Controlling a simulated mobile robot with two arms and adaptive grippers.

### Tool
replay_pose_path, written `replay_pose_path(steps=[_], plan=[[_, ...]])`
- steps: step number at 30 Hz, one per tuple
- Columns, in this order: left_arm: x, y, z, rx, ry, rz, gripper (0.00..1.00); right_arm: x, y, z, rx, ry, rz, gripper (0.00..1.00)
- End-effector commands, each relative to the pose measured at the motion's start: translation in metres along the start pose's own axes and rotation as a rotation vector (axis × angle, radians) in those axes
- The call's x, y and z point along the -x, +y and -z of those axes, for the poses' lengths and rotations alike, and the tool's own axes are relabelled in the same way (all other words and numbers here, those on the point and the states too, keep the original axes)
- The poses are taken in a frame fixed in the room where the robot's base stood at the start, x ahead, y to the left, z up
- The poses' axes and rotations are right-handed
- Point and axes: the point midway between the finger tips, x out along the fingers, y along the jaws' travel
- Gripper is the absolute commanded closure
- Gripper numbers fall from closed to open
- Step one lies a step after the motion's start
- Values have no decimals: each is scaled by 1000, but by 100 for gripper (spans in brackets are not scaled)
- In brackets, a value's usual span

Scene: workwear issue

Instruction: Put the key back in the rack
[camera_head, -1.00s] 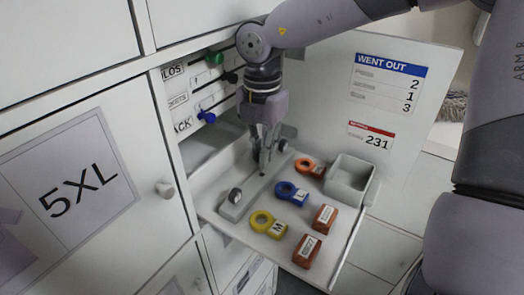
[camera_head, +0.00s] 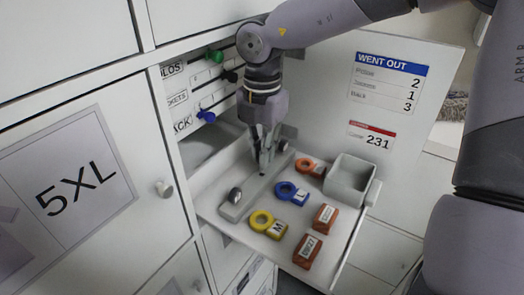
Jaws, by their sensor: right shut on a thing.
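My right gripper (camera_head: 264,160) points down over the back part of the pull-out tray (camera_head: 208,187). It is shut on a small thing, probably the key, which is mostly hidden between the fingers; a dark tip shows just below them. A low grey bar (camera_head: 243,203), which looks like the rack, lies along the tray's left side beneath the gripper. A small round dark-and-silver piece (camera_head: 235,195) sits at the bar's near end. I cannot tell whether the held thing touches the bar. My left gripper is not in view.
A grey open box (camera_head: 350,180) stands at right. A "WENT OUT" board (camera_head: 388,80) rises behind; colored knobs (camera_head: 206,116) and a 5XL door (camera_head: 90,190) are left.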

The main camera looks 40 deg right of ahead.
Motion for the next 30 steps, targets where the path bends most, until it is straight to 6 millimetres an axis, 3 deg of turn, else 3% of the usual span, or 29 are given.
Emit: replay_pose_path(steps=[30], plan=[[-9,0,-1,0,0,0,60,-4,0,0,0,0,0,100]])
